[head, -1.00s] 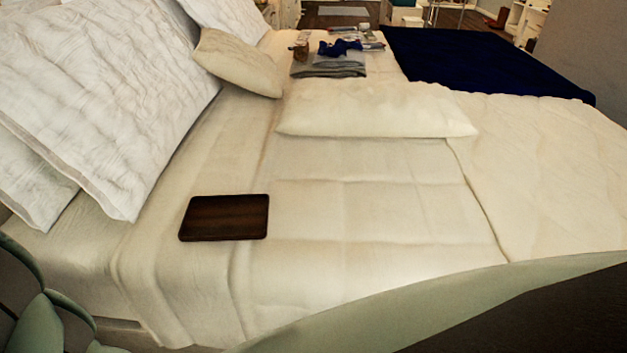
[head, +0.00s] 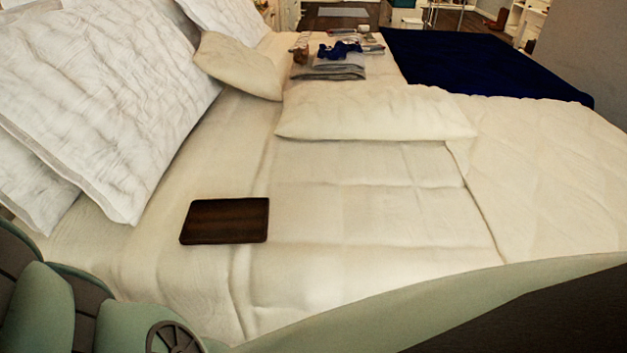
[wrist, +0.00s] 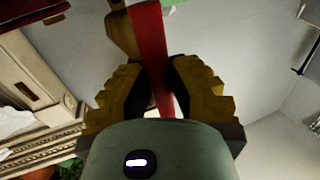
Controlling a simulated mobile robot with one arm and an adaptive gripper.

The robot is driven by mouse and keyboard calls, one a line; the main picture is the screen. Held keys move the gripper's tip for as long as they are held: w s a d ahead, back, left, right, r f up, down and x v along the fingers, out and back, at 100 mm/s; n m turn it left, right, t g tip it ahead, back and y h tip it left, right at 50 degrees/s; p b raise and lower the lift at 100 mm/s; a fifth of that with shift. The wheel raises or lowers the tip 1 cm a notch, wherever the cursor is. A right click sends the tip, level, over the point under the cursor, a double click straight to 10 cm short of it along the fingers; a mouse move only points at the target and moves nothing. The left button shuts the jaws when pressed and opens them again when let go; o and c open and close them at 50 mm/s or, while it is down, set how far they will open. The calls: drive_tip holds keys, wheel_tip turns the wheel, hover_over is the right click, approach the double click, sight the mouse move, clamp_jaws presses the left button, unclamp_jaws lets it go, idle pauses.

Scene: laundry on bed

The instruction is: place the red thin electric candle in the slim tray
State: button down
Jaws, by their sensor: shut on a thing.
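A dark brown flat rectangular tray (head: 225,221) lies on the bed's pale cover, left of centre in the head view. It looks empty. In the wrist view, my gripper (wrist: 157,84) is shut on the red thin candle (wrist: 150,45), which runs up between the yellow-brown fingers. The candle's lower end is hidden by my gripper and its upper end runs to the picture's top edge. My gripper and the candle do not show in the head view, and the tray is not recognisable in the wrist view.
White pillows (head: 95,95) lean at the left. A cream pillow (head: 375,112) lies beyond the tray, with folded grey cloths (head: 330,68) and small items behind it. A dark blue blanket (head: 480,65) covers the far right. The cover (head: 370,215) right of the tray is clear.

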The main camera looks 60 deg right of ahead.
drive_tip(key=shift+s+d+r+p, duration=0.1)
drive_tip(key=shift+s+d+p, duration=0.15)
drive_tip(key=shift+s, duration=0.85)
drive_tip(key=shift+s+d+r+p, duration=0.15)
drive_tip(key=shift+s+d, duration=0.15)
drive_tip(key=shift+s, duration=0.75)
drive_tip(key=w+d+r+m+t+h+p, duration=0.3)
drive_tip(key=w+d+r+p, duration=0.2)
drive_tip(key=w+r+p, duration=0.4)
drive_tip(key=w+d+r+m+t+h+p, duration=0.2)
drive_tip(key=w+d+r+m+h+p, duration=0.15)
drive_tip(key=w+d+r+p, duration=0.45)
drive_tip(key=w+d+r+m+t+h+p, duration=0.1)
drive_tip(key=w+d+r+m+h+p, duration=0.1)
drive_tip(key=w+d+r+h+p, duration=0.35)
drive_tip(key=w+d+r+m+h+p, duration=0.15)
drive_tip(key=w+d+r+p, duration=0.35)
drive_tip(key=d+r, duration=0.5)
drive_tip(key=s+r+p, duration=0.3)
drive_tip(key=r+p, duration=1.3)
drive_tip(key=p, duration=0.2)
drive_tip(key=s+r+p, duration=0.3)
drive_tip(key=r+p, duration=1.4)
drive_tip(key=shift+s+r+p, duration=0.25)
drive_tip(key=shift+s+p, duration=0.05)
drive_tip(key=shift+p, duration=0.1)
